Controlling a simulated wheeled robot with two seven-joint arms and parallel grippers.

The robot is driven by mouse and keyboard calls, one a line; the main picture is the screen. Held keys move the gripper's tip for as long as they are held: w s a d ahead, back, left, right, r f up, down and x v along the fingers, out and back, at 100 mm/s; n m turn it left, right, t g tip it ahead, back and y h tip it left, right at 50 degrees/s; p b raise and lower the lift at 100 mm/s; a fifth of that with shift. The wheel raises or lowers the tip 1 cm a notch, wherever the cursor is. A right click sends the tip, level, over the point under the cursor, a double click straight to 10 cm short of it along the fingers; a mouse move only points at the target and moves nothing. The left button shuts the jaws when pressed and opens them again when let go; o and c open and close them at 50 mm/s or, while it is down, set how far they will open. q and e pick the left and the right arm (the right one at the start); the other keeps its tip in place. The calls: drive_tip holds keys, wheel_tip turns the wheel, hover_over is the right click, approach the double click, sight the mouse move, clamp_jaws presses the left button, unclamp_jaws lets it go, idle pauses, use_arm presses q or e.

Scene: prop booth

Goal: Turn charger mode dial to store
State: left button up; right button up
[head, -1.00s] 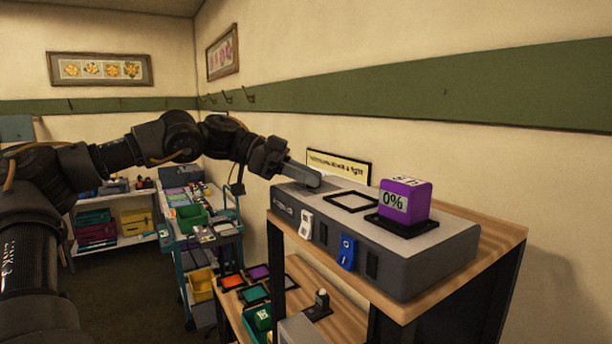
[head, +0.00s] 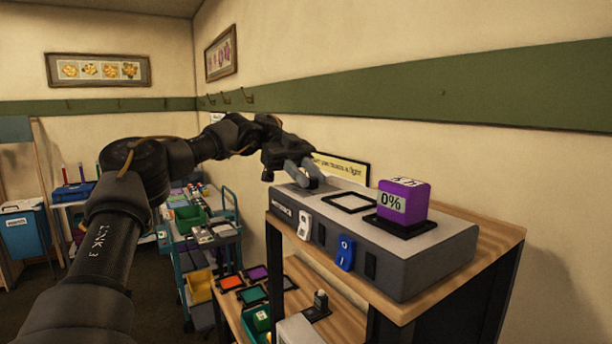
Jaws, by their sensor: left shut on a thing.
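The charger (head: 420,255) is a long grey box on a wooden-topped stand. On its top are an empty black square outline (head: 349,202) and a black pad holding a purple cube (head: 404,201) that reads 0%. Its front carries a white switch (head: 305,225) and a blue switch (head: 346,253). My left gripper (head: 309,182) is over the far left end of the charger's top, fingers pointing down and right, shut on what seems to be the mode dial. The fingers hide the dial, so its setting cannot be read. My right gripper is out of view.
A yellow sign (head: 342,168) stands just behind the charger, close to my left fingers. A lower shelf (head: 335,327) holds coloured squares and a small dark device. A teal cart (head: 226,247) with bins stands to the left. The wall rises behind the stand.

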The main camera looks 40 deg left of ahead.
use_arm(q)
drive_tip(key=shift+r+m+g+y, duration=0.15)
drive_tip(key=shift+m+g+y, duration=0.15)
drive_tip(key=shift+m+g, duration=0.4)
drive_tip(key=o, duration=1)
drive_tip(key=shift+w, duration=0.1)
drive_tip(key=shift+r+b, duration=0.25)
drive_tip(key=shift+b, duration=0.2)
wheel_tip(320, 180, up, 2)
drive_tip(key=shift+r+p, duration=0.1)
drive_tip(key=shift+p, duration=0.35)
drive_tip(key=s+d+r+b, duration=0.7)
drive_tip(key=s+d+r, duration=0.1)
drive_tip(key=s+r, duration=0.2)
drive_tip(key=shift+s+d, duration=0.35)
drive_tip(key=shift+s, duration=0.25)
